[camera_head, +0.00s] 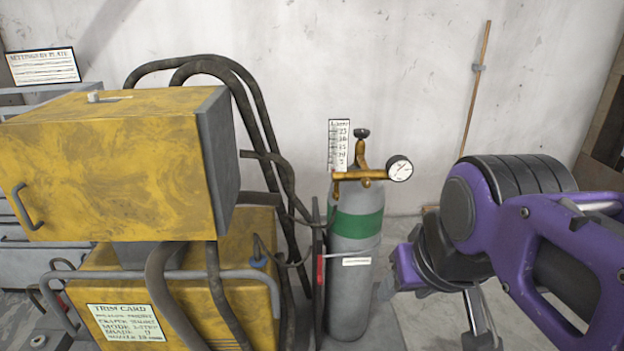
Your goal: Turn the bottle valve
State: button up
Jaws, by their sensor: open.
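The bottle valve is a small black knob (361,134) on a brass stem at the top of the gas bottle (349,290). The bottle is grey with a green band and stands upright near the wall. A brass regulator (355,175) and a round white gauge (399,169) sit just below the knob. My purple and black arm comes in from the right. My gripper (479,318) is low at the right of the bottle, well below the knob and apart from it. It is open, and its fingers are only partly visible at the lower edge.
A yellow machine (108,165) with thick dark hoses (245,100) stands left of the bottle. A scale card (340,145) is behind the valve. A trim card (127,324) and a settings plate (43,66) are at left. The space above and right of the gauge is clear.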

aim_at(361, 134)
jog(key=i+l, duration=0.15)
jog(key=l, duration=0.15)
jog(key=i+l+u, duration=0.15)
jog(key=l, duration=0.2)
jog(key=i+l, duration=0.1)
jog(key=l, duration=0.2)
jog(key=i+l+u, duration=0.15)
jog(key=l, duration=0.2)
jog(key=l+u, duration=0.3)
jog(key=k+l+u, duration=0.2)
jog(key=l+u, duration=0.15)
jog(key=l, duration=0.15)
jog(key=i+j+z, duration=0.1)
jog(key=z, duration=0.2)
jog(key=i+j+z, duration=0.25)
jog(key=k+l, duration=0.05)
